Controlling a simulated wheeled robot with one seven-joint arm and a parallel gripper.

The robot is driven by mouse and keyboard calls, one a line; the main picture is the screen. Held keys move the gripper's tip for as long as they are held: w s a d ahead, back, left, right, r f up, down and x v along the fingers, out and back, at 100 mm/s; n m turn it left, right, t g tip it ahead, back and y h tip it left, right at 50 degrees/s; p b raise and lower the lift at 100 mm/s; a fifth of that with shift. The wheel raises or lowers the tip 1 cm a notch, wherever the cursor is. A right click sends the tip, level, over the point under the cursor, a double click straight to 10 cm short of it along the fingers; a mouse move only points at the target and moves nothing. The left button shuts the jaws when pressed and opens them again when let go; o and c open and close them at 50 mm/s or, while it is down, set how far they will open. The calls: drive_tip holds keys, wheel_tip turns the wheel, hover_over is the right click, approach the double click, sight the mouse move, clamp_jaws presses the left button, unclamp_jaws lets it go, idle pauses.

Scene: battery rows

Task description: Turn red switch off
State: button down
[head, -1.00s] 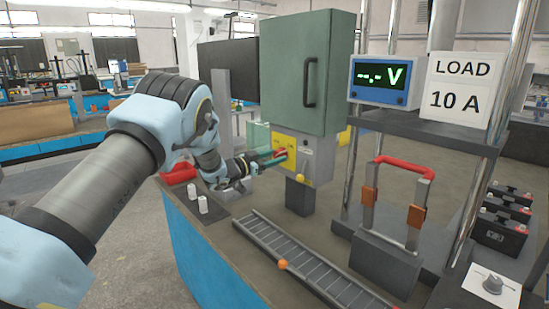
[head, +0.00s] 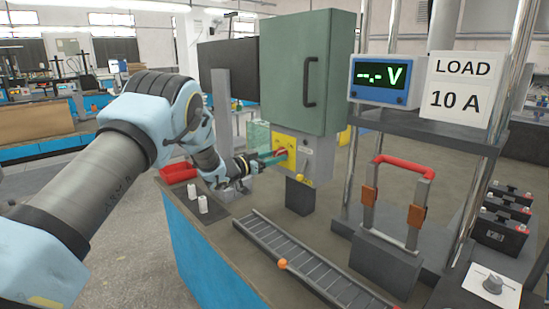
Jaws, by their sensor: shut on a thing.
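The red switch (head: 281,152) is on a yellow plate (head: 291,143) on the front of a grey box below the green cabinet (head: 305,75). It is small and partly covered by my gripper. My gripper (head: 274,157) reaches in from the left, and its teal fingers are shut on the red switch. The exact angle of the switch is too small to read.
A yellow-knobbed lever (head: 300,178) sits on the same box, just right of my gripper. The meter (head: 383,82) reads "--.- V". A red tray (head: 179,172) and white cylinders (head: 203,204) stand on the bench at left. A ladder-like rack (head: 310,263) lies in front.

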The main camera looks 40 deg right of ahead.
drive_tip(key=n, duration=0.3)
drive_tip(key=shift+w+n, duration=0.1)
drive_tip(key=shift+n, duration=0.2)
drive_tip(key=n, duration=0.4)
drive_tip(key=shift+n, duration=0.3)
drive_tip(key=n+p, duration=0.1)
drive_tip(key=n, duration=0.3)
drive_tip(key=shift+n+p, duration=0.35)
drive_tip(key=shift+n, duration=1.65)
drive_tip(key=shift+c, duration=1.5)
unclamp_jaws()
